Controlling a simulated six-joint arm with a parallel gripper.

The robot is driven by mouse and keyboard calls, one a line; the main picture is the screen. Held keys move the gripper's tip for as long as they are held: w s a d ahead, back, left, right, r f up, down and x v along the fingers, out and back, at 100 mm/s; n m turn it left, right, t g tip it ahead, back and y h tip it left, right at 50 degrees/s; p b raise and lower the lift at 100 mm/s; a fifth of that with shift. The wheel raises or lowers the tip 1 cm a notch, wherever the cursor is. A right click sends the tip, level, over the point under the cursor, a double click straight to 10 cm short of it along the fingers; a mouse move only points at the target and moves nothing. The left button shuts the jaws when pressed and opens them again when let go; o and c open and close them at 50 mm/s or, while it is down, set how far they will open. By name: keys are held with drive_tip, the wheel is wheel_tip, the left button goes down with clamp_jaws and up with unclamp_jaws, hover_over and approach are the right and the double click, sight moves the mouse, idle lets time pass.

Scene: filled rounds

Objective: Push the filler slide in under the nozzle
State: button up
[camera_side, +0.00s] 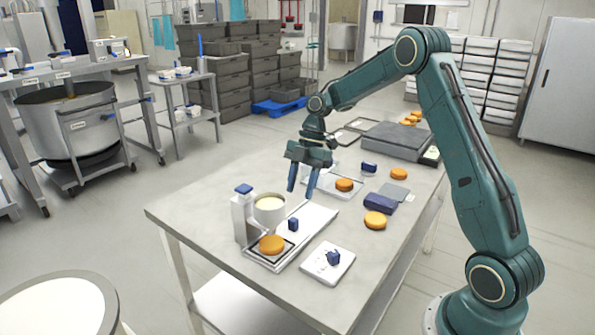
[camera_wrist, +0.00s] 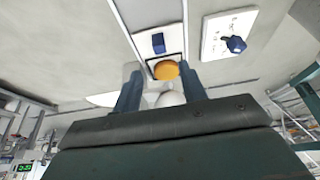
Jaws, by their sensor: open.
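The filler stands at the table's near left, with a grey-white post (camera_side: 240,222) capped in blue and a cream-topped pot (camera_side: 269,208). Its nozzle tip cannot be made out. At the near end of its pale base plate (camera_side: 313,222), the dark-framed slide (camera_side: 252,256) carries an orange round (camera_side: 272,244); the round also shows in the wrist view (camera_wrist: 165,70). A blue block (camera_side: 293,223) stands on the plate behind the round and shows in the wrist view (camera_wrist: 158,43). My gripper (camera_side: 302,189) is open and empty, pointing down above the plate's far end, apart from the block.
A white board (camera_side: 342,270) with a blue item (camera_side: 333,258) lies right of the filler. Orange rounds (camera_side: 375,220) (camera_side: 398,174), a dark blue block (camera_side: 380,204) and a white tray (camera_side: 322,186) lie farther back. A grey flat unit (camera_side: 398,141) stands at the back.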

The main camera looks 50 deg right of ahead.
drive_tip(key=v, duration=0.5)
drive_tip(key=shift+r, duration=0.25)
drive_tip(key=s+a+r+m+t+h, duration=0.3)
drive_tip(key=s+a+r+m, duration=0.6)
drive_tip(key=s+a+r, duration=0.25)
drive_tip(key=s+a+f+m+t, duration=0.1)
drive_tip(key=s+m, duration=0.3)
drive_tip(key=s, duration=0.4)
drive_tip(key=s+a+f+m+t+h, duration=0.1)
drive_tip(key=s+m, duration=0.4)
drive_tip(key=s, duration=0.3)
drive_tip(key=shift+t+h, duration=0.3)
